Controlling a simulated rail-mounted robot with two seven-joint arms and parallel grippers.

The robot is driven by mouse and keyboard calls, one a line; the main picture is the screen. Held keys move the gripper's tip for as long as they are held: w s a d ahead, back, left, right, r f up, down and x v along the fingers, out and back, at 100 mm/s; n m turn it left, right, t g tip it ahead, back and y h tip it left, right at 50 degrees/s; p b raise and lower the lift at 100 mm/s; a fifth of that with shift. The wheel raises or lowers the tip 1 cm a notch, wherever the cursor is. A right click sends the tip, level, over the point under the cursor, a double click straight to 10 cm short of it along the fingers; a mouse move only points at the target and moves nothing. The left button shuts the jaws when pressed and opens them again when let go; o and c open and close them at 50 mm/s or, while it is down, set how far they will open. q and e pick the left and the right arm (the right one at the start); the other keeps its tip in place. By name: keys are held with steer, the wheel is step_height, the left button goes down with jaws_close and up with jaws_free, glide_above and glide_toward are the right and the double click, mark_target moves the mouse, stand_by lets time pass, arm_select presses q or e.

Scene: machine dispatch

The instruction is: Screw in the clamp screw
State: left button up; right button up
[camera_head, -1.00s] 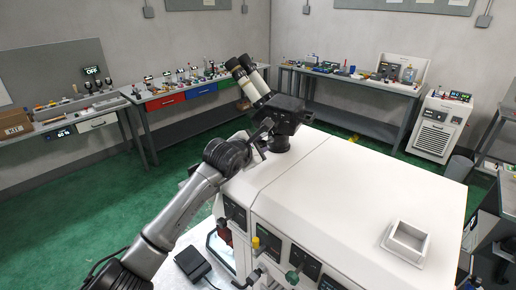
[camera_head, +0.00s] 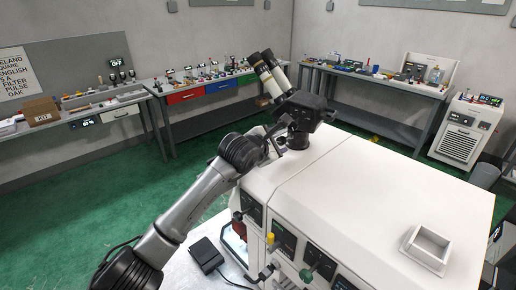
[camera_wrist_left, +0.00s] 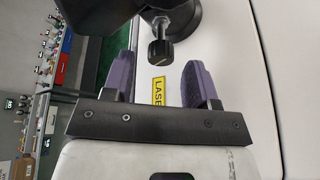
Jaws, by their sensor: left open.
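The clamp screw (camera_wrist_left: 160,50) shows in the left wrist view as a small dark knob on a short stem, sticking out below the black round mount of the microscope. My left gripper (camera_wrist_left: 158,80) is open, with its purple-grey fingers apart and nothing between them. The knob lies just beyond the fingertips, roughly centred between them, and no contact shows. In the head view the left gripper (camera_head: 273,146) is beside the black microscope head (camera_head: 303,112), and the screw cannot be made out there. The right gripper is not in view.
The microscope stands on a white machine housing (camera_head: 350,180) with a yellow laser label (camera_wrist_left: 158,92). An open white tray (camera_head: 426,247) sits at its right. A black pedal (camera_head: 207,255) lies on the pale surface at lower left. Workbenches line the walls.

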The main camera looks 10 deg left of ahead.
arm_select(q)
steer(key=b+v, duration=0.2)
steer(key=v, duration=1)
steer(key=shift+s+b, duration=0.25)
steer(key=shift+b, duration=0.05)
steer(key=shift+a, duration=0.1)
